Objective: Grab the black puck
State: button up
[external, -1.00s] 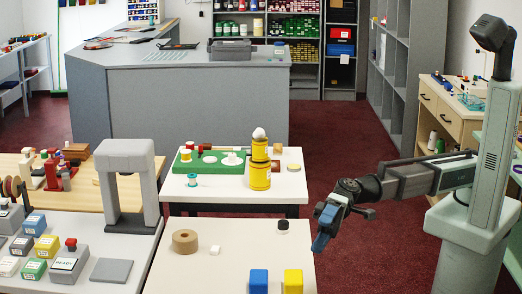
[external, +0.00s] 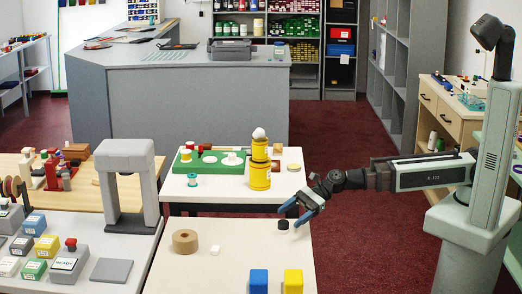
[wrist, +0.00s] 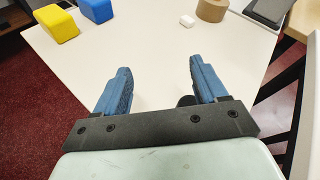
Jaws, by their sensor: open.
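The black puck (external: 283,225) lies on the white table near its far right corner. In the wrist view the puck (wrist: 186,100) shows as a small dark shape, partly hidden by the finger on the right. My gripper (external: 293,214) is open, with two blue fingers, at the puck's upper right in the external view. In the wrist view the gap between the fingertips (wrist: 158,70) shows only bare tabletop, and the puck is close to the inner side of the right finger. I cannot tell the exact height of the fingers over the table.
The white table (external: 228,265) also holds a brown tape roll (external: 185,241), a small white cube (external: 215,249), a blue block (external: 258,281) and a yellow block (external: 293,281). A stack of yellow cylinders (external: 260,174) stands on the table behind. The middle of the near table is clear.

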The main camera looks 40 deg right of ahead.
aim_at(287, 221)
jog(key=w+d+f+m, duration=0.1)
jog(key=d, duration=0.1)
jog(key=w+d+f+m, duration=0.1)
jog(key=d, duration=0.1)
jog(key=w+d+f+m+t, duration=0.1)
jog(key=d+m, duration=0.1)
jog(key=d, duration=0.1)
jog(key=shift+h, duration=0.4)
jog(key=shift+w+f, duration=0.1)
jog(key=shift+w, duration=0.1)
jog(key=shift+x, duration=3.6)
jog(key=c, duration=1.1)
jog(key=shift+o, duration=0.2)
